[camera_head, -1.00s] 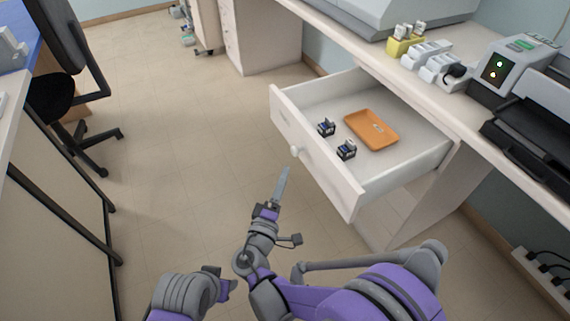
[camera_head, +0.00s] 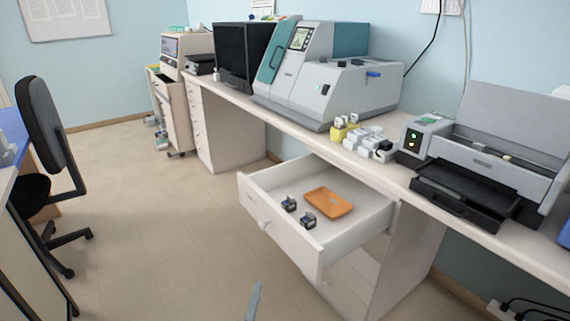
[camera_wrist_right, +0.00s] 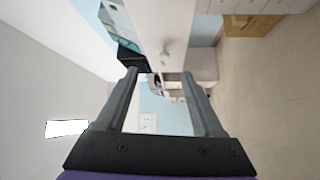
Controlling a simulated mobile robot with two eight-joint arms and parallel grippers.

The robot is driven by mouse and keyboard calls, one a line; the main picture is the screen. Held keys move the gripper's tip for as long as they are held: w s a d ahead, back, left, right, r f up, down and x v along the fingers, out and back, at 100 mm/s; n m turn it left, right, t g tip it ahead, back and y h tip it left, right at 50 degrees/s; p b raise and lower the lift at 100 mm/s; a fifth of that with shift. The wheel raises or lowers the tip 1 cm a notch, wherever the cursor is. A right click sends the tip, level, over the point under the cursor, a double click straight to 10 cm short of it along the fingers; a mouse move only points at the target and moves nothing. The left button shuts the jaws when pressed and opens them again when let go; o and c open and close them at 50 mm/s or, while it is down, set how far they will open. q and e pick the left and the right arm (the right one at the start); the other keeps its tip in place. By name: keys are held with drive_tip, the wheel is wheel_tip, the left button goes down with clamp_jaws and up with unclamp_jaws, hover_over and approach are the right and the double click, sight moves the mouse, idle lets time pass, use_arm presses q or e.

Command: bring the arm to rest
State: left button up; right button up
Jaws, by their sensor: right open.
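My right gripper shows in the head view only as a grey finger (camera_head: 254,302) at the bottom edge, in front of and below the open drawer (camera_head: 282,238). In the right wrist view the right gripper (camera_wrist_right: 159,76) has its two fingers spread apart with nothing between them. The rest of the right arm is out of the head view. My left gripper is not in view.
The open drawer holds an orange tray (camera_head: 328,203) and two small dark items (camera_head: 289,203) (camera_head: 308,220). Machines (camera_head: 345,88) and a yellow rack (camera_head: 340,132) stand on the bench above. An office chair (camera_head: 48,125) stands at left. The floor (camera_head: 165,220) between is clear.

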drive_tip(key=s+d+f+m+g+h, duration=0.1)
drive_tip(key=s+d+m+g, duration=0.15)
drive_tip(key=d, duration=0.45)
drive_tip(key=s+d+f+m+g+h, duration=0.15)
drive_tip(key=d+g, duration=0.25)
drive_tip(key=d, duration=0.4)
drive_tip(key=s+d+m+g, duration=0.2)
drive_tip(key=d+m+g, duration=0.1)
drive_tip(key=d, duration=0.4)
drive_tip(key=s+d+f+m+g+y, duration=0.1)
drive_tip(key=s+f+m+g+y, duration=0.2)
drive_tip(key=s, duration=0.7)
drive_tip(key=s+d+f+m+g+y, duration=0.1)
drive_tip(key=s+d+m+g+y, duration=0.2)
drive_tip(key=s, duration=0.6)
use_arm(q)
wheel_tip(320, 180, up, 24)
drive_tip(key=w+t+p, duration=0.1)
drive_tip(key=p, duration=2)
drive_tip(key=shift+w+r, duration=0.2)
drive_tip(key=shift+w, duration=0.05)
use_arm(e)
wheel_tip(320, 180, up, 25)
drive_tip(key=w+a+m+t, duration=0.1)
drive_tip(key=t, duration=0.1)
drive_tip(key=shift+w+f, duration=0.2)
